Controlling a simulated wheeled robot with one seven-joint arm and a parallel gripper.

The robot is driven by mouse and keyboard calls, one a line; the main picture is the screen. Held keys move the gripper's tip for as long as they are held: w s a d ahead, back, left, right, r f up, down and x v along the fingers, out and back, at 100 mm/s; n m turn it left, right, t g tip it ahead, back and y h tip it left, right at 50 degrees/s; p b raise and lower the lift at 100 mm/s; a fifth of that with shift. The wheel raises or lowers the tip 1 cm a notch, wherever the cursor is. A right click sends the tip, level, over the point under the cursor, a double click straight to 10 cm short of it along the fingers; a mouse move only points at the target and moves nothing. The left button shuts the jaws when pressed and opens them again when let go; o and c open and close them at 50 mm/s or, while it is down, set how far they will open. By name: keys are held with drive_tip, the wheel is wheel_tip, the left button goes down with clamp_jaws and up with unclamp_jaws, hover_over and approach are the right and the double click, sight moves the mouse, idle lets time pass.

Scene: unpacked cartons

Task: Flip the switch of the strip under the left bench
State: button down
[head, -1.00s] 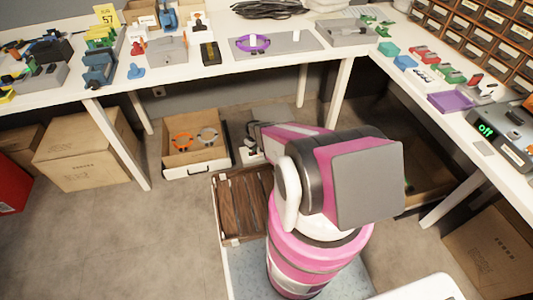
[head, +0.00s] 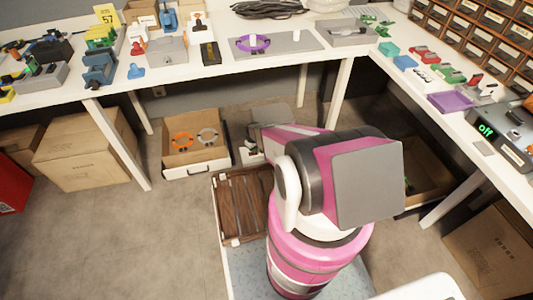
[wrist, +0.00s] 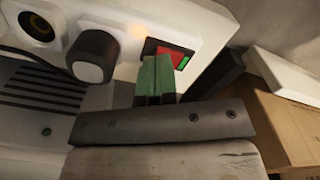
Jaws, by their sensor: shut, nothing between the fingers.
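In the wrist view a white power strip (wrist: 205,32) fills the upper part of the picture. It has a round socket at the upper left, a dark round plug or knob (wrist: 93,55) beside it, and a red rocker switch (wrist: 172,52) with a green stripe at its right end. My gripper (wrist: 156,72) is shut and empty, its green fingertips right at the switch's lower edge. I cannot tell if they touch it. In the head view my arm reaches under the left bench (head: 290,62) and hides most of the strip and the gripper.
An open carton (head: 195,165) with an orange and a grey ring stands left of my arm under the bench. A brown slatted crate (head: 228,238) lies nearer. A closed carton (head: 80,160) stands further left by a bench leg. Floor at the lower left is clear.

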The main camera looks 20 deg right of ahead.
drive_tip(key=shift+f, duration=0.35)
idle(0.3)
drive_tip(key=shift+r, duration=3.5)
drive_tip(key=s+r+m, duration=0.2)
drive_tip(key=s+r, duration=0.5)
drive_tip(key=r, duration=0.6)
drive_tip(key=s+r+m, duration=0.2)
drive_tip(key=s+r, duration=0.5)
drive_tip(key=r, duration=0.6)
drive_tip(key=s+r+m, duration=0.2)
drive_tip(key=s+r, duration=0.5)
drive_tip(key=r, duration=0.7)
drive_tip(key=shift+s, duration=0.15)
drive_tip(key=shift+d+f, duration=0.1)
